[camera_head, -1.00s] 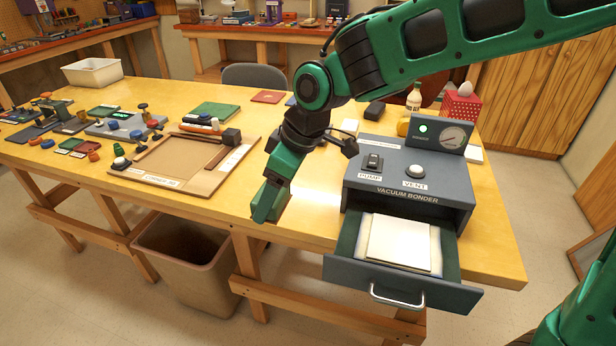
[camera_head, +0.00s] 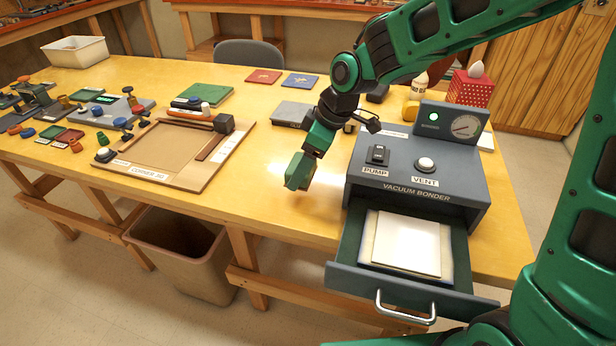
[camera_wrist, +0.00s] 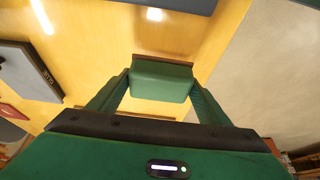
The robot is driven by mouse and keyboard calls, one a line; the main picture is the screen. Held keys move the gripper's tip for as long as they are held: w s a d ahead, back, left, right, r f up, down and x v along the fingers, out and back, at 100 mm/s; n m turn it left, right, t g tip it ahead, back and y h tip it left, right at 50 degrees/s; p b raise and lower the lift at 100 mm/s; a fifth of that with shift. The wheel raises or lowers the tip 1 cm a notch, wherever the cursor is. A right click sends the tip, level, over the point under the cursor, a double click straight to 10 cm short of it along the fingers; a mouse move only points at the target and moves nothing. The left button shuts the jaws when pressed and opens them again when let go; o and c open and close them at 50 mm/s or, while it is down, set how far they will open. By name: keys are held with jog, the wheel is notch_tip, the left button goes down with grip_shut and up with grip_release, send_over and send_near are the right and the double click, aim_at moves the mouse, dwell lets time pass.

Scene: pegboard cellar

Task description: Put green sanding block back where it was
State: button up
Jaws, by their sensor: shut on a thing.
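My gripper (camera_head: 300,170) is over the front part of the yellow table, between the corner jig and the vacuum bonder. In the wrist view, its two fingers are closed on the green sanding block (camera_wrist: 162,82), one on each side. The block has a brown strip along its far edge. In the head view my gripper hides most or all of the block, so I cannot make it out there. The gap between the block and the tabletop is hard to judge.
The vacuum bonder (camera_head: 418,172) stands to the right with its drawer (camera_head: 345,262) pulled out, holding pale sheets. The wooden corner jig (camera_head: 128,172) lies left. A grey box (camera_head: 292,113) sits behind my gripper. A bin (camera_head: 190,255) stands below the table's front edge.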

jog(key=shift+w+d+f, duration=0.7)
jog(key=shift+d, duration=0.1)
jog(key=shift+f, duration=1.95)
jog(key=o, duration=1.1)
jog(key=shift+f, duration=0.1)
jog(key=v, duration=1.2)
jog(key=shift+a, duration=0.1)
